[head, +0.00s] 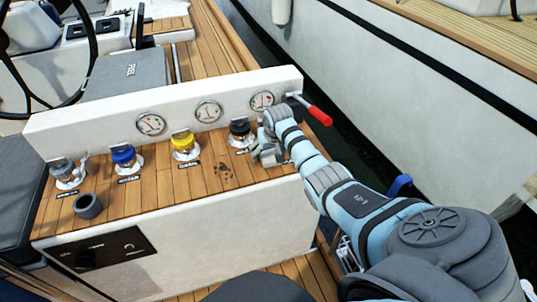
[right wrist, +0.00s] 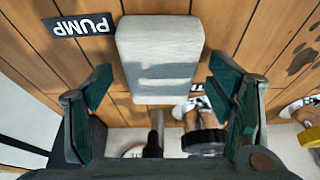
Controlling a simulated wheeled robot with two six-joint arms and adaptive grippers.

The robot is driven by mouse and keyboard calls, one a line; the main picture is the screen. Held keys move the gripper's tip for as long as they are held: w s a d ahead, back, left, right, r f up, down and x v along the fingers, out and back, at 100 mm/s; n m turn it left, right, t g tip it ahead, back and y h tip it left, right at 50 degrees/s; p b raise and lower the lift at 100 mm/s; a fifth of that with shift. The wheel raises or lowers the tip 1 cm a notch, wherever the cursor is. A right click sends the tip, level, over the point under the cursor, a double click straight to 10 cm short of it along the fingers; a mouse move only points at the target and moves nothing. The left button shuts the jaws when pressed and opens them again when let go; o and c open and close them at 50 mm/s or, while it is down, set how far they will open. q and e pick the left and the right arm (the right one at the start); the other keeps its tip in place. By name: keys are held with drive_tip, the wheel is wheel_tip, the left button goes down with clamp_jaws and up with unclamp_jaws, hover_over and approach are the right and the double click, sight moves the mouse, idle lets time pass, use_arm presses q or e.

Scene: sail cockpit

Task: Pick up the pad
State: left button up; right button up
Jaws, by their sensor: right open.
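The pad (right wrist: 160,55) is a pale grey-white block with rounded edges, on the wooden deck in the right wrist view. My right gripper (right wrist: 160,88) is open, with one dark green finger on each side of the pad and a visible gap to both. In the head view my right gripper (head: 268,153) is low over the right end of the wooden console top. I cannot pick out the pad there; the gripper seems to hide it. My left gripper is not in view.
A PUMP label (right wrist: 84,25) lies beside the pad. A black-topped fitting (head: 240,130) stands close to the gripper, with yellow (head: 184,142) and blue (head: 123,156) ones further left. A red-handled lever (head: 318,114) sticks out at right. A grey cup (head: 88,207) stands at left.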

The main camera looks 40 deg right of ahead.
idle(0.3)
drive_tip(key=c, duration=1.1)
